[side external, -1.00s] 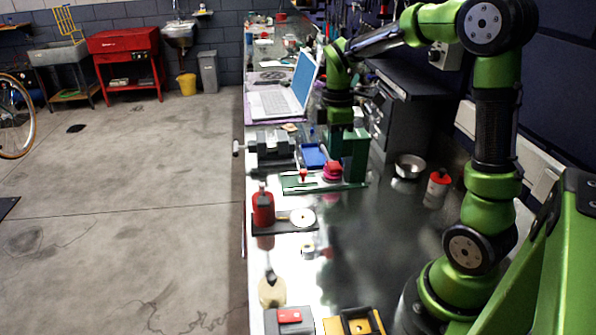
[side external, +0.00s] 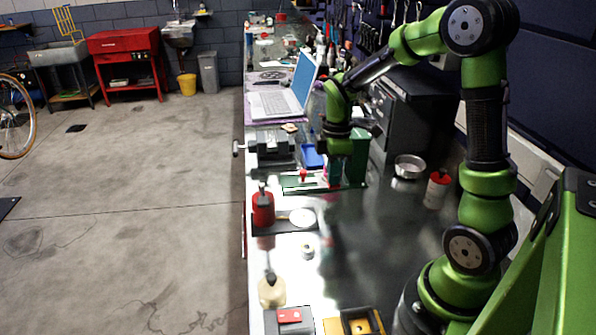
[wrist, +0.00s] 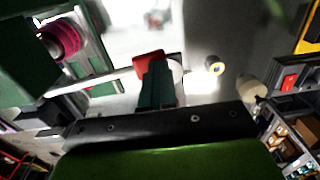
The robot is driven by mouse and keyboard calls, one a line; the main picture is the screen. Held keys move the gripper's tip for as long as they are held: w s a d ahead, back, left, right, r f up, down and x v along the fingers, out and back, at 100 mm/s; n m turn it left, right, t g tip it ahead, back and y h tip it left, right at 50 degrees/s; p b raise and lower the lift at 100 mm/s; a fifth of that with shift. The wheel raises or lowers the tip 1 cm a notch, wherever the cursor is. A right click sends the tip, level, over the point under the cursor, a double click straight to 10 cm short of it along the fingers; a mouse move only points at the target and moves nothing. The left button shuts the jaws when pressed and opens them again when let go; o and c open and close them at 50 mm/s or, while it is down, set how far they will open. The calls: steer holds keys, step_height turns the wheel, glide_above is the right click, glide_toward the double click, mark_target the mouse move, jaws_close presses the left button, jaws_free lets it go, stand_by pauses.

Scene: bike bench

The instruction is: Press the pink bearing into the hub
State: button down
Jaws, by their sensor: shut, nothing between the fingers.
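The pink bearing (wrist: 62,38) shows at the left of the wrist view as a stacked round pink piece beside the green press. I cannot make out the hub separately from it. The press's green column (side external: 357,160) rises from a long green base (side external: 294,187) with a red knob (side external: 303,175). My gripper (side external: 334,180) is low in front of the column and hides most of the pink piece in the side view. Its fingers (wrist: 156,72) are shut and empty in the wrist view, to the right of the pink piece and apart from it there.
A red bottle (side external: 263,208) and a white disc (side external: 302,218) stand on a dark plate nearer the camera. A small ring (side external: 307,248) and a cream bottle (side external: 271,290) are further forward. A metal bowl (side external: 409,166) and red-topped jar (side external: 438,186) stand right. Bench centre is clear.

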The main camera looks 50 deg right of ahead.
steer(key=shift+s+a+f, duration=0.2)
steer(key=shift+a+f, duration=0.05)
steer(key=shift+f, duration=0.2)
step_height(320, 180, up, 14)
steer(key=s+a, duration=0.2)
steer(key=shift+r, duration=0.2)
steer(key=shift+s, duration=0.1)
stand_by(0.4)
steer(key=s+a+m+t+y, duration=0.1)
steer(key=s+a+m+t, duration=0.6)
steer(key=a+m, duration=0.5)
steer(key=shift+a+m+y, duration=0.25)
steer(key=shift+m+y, duration=0.15)
steer(key=shift+m, duration=0.2)
steer(key=shift+f, duration=0.1)
